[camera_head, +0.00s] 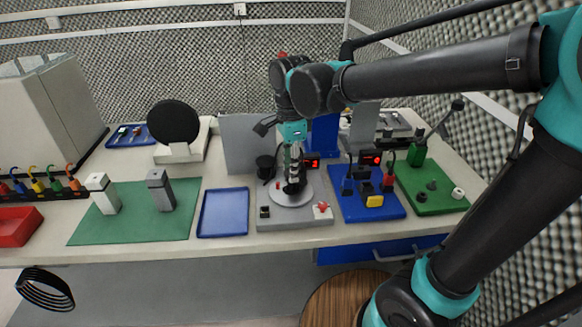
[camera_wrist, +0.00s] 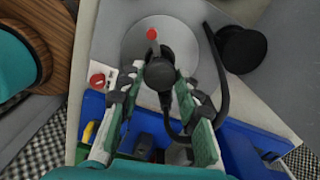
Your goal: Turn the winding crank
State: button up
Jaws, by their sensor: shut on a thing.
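The winding crank is on a grey board (camera_head: 268,222) in the middle of the table. Its light round disc (camera_head: 303,196) lies flat there, and it fills the upper middle of the wrist view (camera_wrist: 135,42). A dark round knob (camera_wrist: 160,72) stands over the disc, with a short bar ending in a red tip (camera_wrist: 152,34). My gripper (camera_head: 292,183) points down over the disc. In the wrist view my gripper (camera_wrist: 158,88) has its two fingers on either side of the knob, shut on it. The fingers hide part of the knob.
A red cross-shaped knob (camera_head: 322,210) sits at the board's front right. A black spool-like part (camera_head: 265,166) stands behind left. A blue board (camera_head: 352,211) is close on the right, an empty blue tray (camera_head: 222,231) on the left. A red-lit display (camera_head: 312,163) stands behind.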

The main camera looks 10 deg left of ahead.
jog(key=shift+m, duration=2.8)
jog(key=shift+m, duration=0.6)
jog(key=o, duration=1.2)
jog(key=shift+c, duration=0.2)
notch_tip(320, 180, up, 12)
jog(key=shift+s, duration=0.15)
